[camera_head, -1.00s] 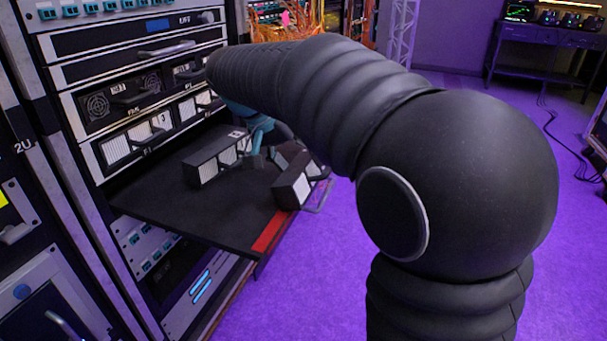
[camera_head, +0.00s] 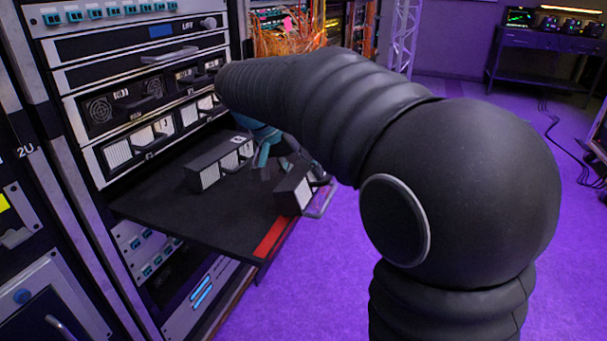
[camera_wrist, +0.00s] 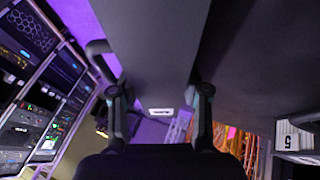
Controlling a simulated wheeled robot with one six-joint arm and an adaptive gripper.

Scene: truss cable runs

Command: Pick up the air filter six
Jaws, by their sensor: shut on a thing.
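A dark box-shaped filter with a pale front (camera_head: 293,193) and a handle stands at the right front of the pull-out shelf in the head view. My gripper, teal and dark in the head view, reaches down to it from behind. In the wrist view my gripper (camera_wrist: 159,98) has a finger on each side of this dark box (camera_wrist: 155,50), shut on it. The label on the box's end (camera_wrist: 161,112) is too oblique to read, so I cannot confirm its number. My arm hides part of the gripper in the head view.
A second dark filter (camera_head: 218,165) with pale panels lies to the left on the black shelf (camera_head: 185,220). In the wrist view a filter marked 5 (camera_wrist: 291,141) shows at right. The rack (camera_head: 110,70) stands at left. Purple floor lies open at right.

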